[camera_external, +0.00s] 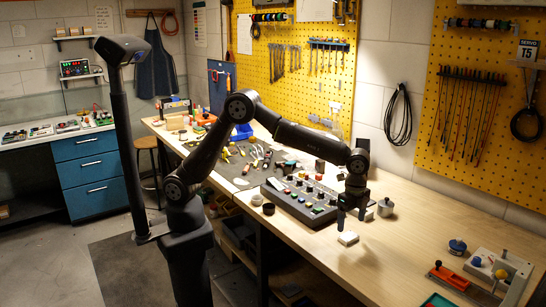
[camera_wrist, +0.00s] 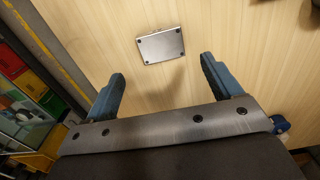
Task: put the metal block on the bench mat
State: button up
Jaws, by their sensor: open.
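The metal block (camera_external: 347,238) is a small pale block on the wooden bench top, just below my gripper (camera_external: 351,217). In the wrist view the block (camera_wrist: 160,45) is a silver rectangle with dark corner spots. It lies beyond the fingertips, centred between them. My gripper (camera_wrist: 163,70) is open, with its two blue fingers apart and nothing between them. The bench mat appears to be the dark grey sheet (camera_external: 225,172) farther left on the bench, with pliers and other tools lying on it.
A control panel with knobs and coloured buttons (camera_external: 305,198) stands between the block and the grey mat. A metal pot (camera_external: 385,208) is right of my gripper. A red tool (camera_external: 448,278) and a fixture sit at the bench's right end. Bare wood lies between.

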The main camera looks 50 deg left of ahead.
aim_at(349, 236)
jog(key=shift+w+a+f, duration=0.1)
jog(key=shift+a+f, duration=0.05)
jog(key=shift+f, duration=1.35)
jog(key=shift+w+a+f, duration=0.1)
jog(key=shift+a+f, duration=0.05)
jog(key=shift+f, duration=1.35)
jog(key=c, duration=1.2)
jog(key=shift+r, duration=0.1)
